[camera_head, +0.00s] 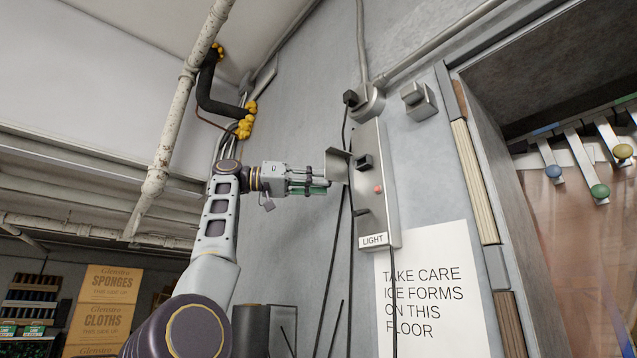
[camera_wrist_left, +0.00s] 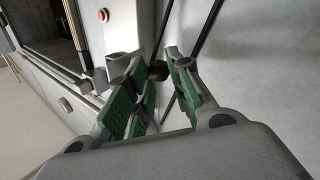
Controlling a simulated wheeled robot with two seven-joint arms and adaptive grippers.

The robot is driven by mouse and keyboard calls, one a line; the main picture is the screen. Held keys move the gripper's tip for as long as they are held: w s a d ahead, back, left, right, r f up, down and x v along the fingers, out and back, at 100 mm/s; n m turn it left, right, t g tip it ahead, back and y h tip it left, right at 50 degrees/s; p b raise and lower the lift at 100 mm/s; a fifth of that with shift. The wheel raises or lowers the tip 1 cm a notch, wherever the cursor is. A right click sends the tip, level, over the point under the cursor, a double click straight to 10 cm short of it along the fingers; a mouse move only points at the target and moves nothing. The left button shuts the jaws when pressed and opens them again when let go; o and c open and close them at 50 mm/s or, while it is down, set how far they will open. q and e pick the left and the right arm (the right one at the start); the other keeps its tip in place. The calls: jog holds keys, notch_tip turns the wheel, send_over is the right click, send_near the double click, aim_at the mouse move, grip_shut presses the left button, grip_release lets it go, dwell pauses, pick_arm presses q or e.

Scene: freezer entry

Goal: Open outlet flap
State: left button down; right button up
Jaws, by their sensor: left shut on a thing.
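A tall grey box (camera_head: 374,195) is fixed to the wall, with a red button (camera_head: 378,189), a dark outlet (camera_head: 363,162) and a "LIGHT" label. The grey outlet flap (camera_head: 338,163) stands out from the box's left edge, swung away from the outlet. My left gripper (camera_head: 322,184) reaches in from the left and is shut on the flap at its fingertips. In the left wrist view, its green-padded fingers (camera_wrist_left: 158,88) are close to the box (camera_wrist_left: 122,35); the exact contact is hard to see there. My right gripper is not in view.
Dark cables (camera_head: 346,270) hang down the wall beneath the gripper. A warning sign (camera_head: 430,305) is below the box. A doorway with hanging strips (camera_head: 578,240) is at the right. A pale pipe (camera_head: 180,110) and cartons (camera_head: 104,285) are at the left.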

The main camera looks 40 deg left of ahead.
pick_arm(q)
jog(key=shift+w, duration=0.15)
dwell(0.6)
jog(key=c, duration=1.5)
grip_release()
jog(key=shift+o, duration=1.1)
jog(key=shift+d, duration=0.2)
jog(key=shift+a, duration=0.1)
jog(key=v, duration=0.7)
jog(key=shift+a, duration=0.2)
jog(key=shift+d, duration=0.1)
